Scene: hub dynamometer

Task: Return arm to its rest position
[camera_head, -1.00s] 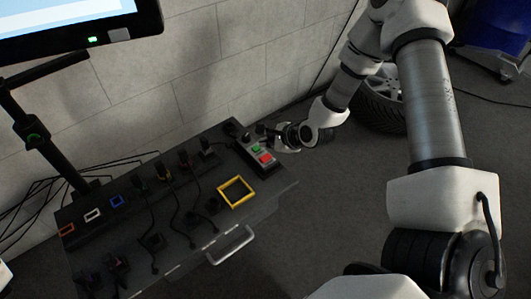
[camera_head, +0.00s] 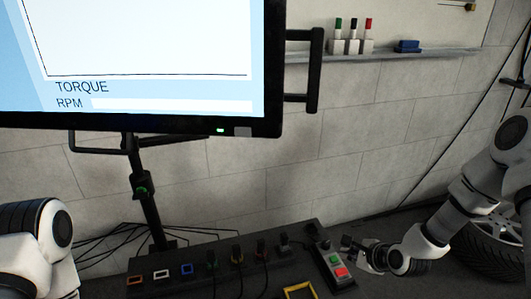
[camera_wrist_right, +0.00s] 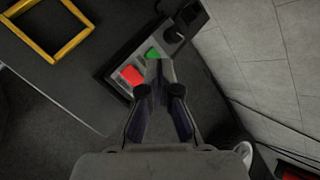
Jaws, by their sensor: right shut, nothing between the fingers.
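My right gripper (camera_head: 358,252) is at the right end of the black bench, beside the control box (camera_head: 325,258) with a green button (camera_head: 333,260) and a red button (camera_head: 340,272). In the right wrist view its fingers (camera_wrist_right: 158,75) are together and empty, with the tips over the box by the green button (camera_wrist_right: 153,53). The red button (camera_wrist_right: 131,75) lies just left of the fingers. I cannot tell whether the tips touch the box. Part of my left arm (camera_head: 40,245) shows at the lower left; its gripper is out of view.
A monitor (camera_head: 200,125) showing TORQUE and RPM stands over the bench (camera_head: 215,265) on a black post. A yellow square frame (camera_head: 299,291) and several plugged cables are on the bench. A wheel (camera_head: 495,245) stands behind my right arm. A shelf (camera_head: 400,54) holds markers.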

